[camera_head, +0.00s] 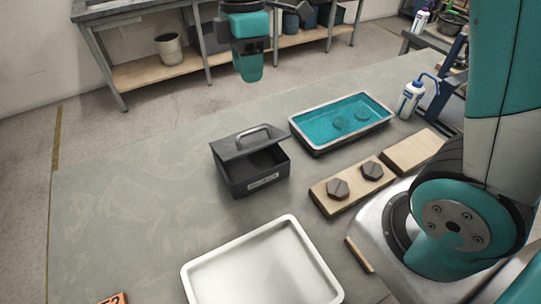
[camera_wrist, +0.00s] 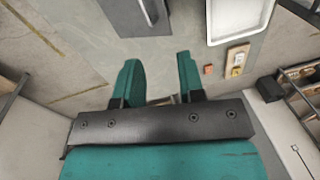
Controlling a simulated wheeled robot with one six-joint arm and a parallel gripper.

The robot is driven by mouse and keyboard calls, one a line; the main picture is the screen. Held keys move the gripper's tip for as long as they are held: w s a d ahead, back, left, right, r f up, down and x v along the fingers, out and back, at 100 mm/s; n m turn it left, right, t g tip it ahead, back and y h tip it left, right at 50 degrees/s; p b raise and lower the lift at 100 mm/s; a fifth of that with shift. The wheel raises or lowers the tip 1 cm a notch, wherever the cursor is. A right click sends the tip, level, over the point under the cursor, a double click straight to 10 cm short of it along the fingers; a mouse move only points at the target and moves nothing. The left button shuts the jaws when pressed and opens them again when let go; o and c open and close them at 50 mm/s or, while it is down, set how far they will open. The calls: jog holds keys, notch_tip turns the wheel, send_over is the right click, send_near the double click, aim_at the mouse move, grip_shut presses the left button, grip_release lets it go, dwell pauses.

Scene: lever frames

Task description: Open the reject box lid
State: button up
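The reject box (camera_head: 254,172) is a dark grey box with a label on its front, standing on the table in the head view. Its lid (camera_head: 231,148) has a metal handle (camera_head: 253,136) and sits tilted, raised at the front. The dark inside shows through the gap. The lid also shows at the top edge of the wrist view (camera_wrist: 128,18), cut off, with its handle (camera_wrist: 148,10). My gripper (camera_wrist: 158,60) has its two teal fingers apart with nothing between them. In the head view my gripper (camera_head: 248,68) hangs beyond the box, apart from it.
A tray of teal liquid (camera_head: 293,124) stands right of the box, with a wooden board (camera_head: 325,203) carrying two dark knobs in front of it. An empty white tray (camera_head: 262,270) lies nearer. A wash bottle (camera_head: 410,100) stands at the right. The table left of the box is clear.

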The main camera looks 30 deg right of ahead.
jog(key=s+a+f+m+y+b, duration=0.1)
jog(key=s+f+m+b, duration=0.2)
jog(key=s, duration=0.4)
jog(key=s+a+f+m+t+y+b, duration=0.1)
jog(key=s+a+f+m+b, duration=0.1)
jog(key=s, duration=0.5)
jog(key=f+m+b, duration=0.1)
jog(key=m+b, duration=0.1)
jog(key=b, duration=0.1)
jog(key=shift+s+a+f+y+b, duration=0.2)
jog(key=shift+f+y+b, duration=0.1)
jog(key=shift+f+b, duration=0.1)
